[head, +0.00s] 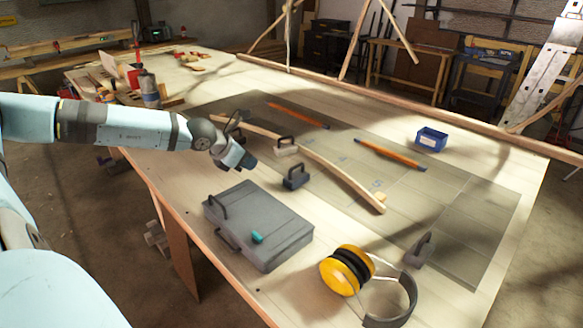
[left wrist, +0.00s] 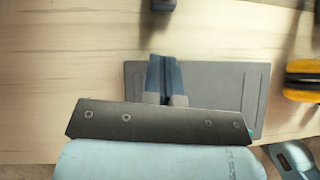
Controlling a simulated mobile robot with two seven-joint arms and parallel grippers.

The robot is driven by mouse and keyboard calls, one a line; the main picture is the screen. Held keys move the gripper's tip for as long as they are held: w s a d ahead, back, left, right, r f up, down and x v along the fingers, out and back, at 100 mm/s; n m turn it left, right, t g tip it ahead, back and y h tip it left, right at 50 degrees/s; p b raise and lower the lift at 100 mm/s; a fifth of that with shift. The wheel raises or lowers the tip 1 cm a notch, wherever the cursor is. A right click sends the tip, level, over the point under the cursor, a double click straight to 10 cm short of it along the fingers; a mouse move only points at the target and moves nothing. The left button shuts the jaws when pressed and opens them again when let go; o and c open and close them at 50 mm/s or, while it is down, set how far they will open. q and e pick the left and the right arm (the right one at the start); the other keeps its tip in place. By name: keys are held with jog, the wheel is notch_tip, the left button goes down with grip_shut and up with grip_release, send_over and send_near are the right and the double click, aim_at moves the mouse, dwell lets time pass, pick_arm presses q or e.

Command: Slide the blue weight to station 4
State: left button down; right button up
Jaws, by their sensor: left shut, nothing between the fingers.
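A dark blue-grey weight (head: 295,180) with a handle on top stands on the table, in front of the bent wooden lath (head: 330,170). It looks apart from the lath. A paler weight (head: 286,149) with a dark handle sits at the lath farther back. My left gripper (head: 248,162) is shut and empty, above the table to the left of the blue-grey weight. The left wrist view shows its closed fingers (left wrist: 164,75) over the grey case, with part of a dark block (left wrist: 163,5) at the top edge. Faint station marks (head: 376,183) lie beside the lath; I cannot read them surely.
Yellow ear defenders (head: 345,270) and a grey weight (head: 420,250) are at the right front.

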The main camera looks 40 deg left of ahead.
pick_arm(q)
jog(key=shift+w+d+f, duration=0.1)
jog(key=shift+w+f, duration=0.25)
jog(key=shift+f, duration=0.3)
send_near(296, 174)
jog(key=s+f, duration=0.2)
jog(key=shift+s+f, duration=0.35)
jog(key=shift+f, duration=0.05)
jog(key=w, duration=0.3)
jog(key=shift+d, duration=0.4)
jog(key=shift+w, duration=0.4)
pick_arm(e)
jog(key=shift+s+a+f, duration=0.1)
jog(key=shift+s+a, duration=0.1)
jog(key=shift+s, duration=0.45)
